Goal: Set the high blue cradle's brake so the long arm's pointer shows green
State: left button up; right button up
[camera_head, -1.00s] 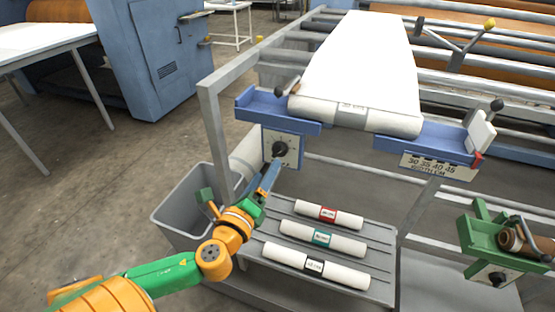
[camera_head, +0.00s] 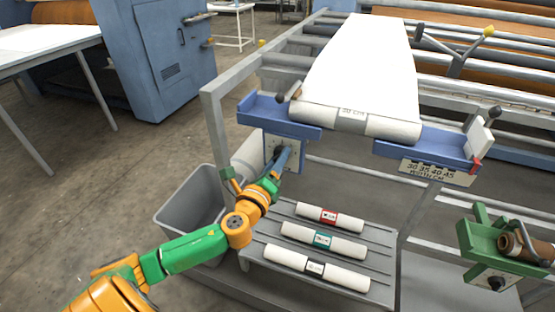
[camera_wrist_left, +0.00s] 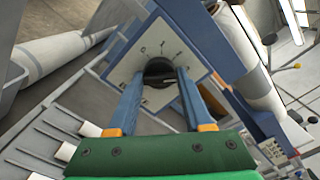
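The high blue cradle (camera_head: 255,111) holds a white roll (camera_head: 340,120) whose sheet runs up and away. Below its left end is a pale brake plate (camera_head: 271,143) with a black knob, mostly hidden by my left gripper (camera_head: 284,152) in the head view. In the left wrist view the plate (camera_wrist_left: 150,42) has small marks around the black knob (camera_wrist_left: 159,74). My left gripper (camera_wrist_left: 159,78) is open, its blue fingers on either side of the knob; contact cannot be told. I cannot make out a long pointer or any green on the plate. My right gripper is not in view.
A grey bin (camera_head: 185,208) stands left of the frame. A grey rack (camera_head: 262,238) below holds three labelled white rolls. A lower green cradle (camera_head: 480,240) with a brown roll is at the right. A grey frame post (camera_head: 212,135) stands close to my left arm.

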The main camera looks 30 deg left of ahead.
pick_arm(q)
grip_shut()
jog(key=shift+n, duration=0.4)
jog(key=shift+n+b, duration=0.4)
jog(key=shift+n, duration=3.1)
jog(key=o, duration=0.9)
grip_release()
jog(key=shift+o, duration=0.2)
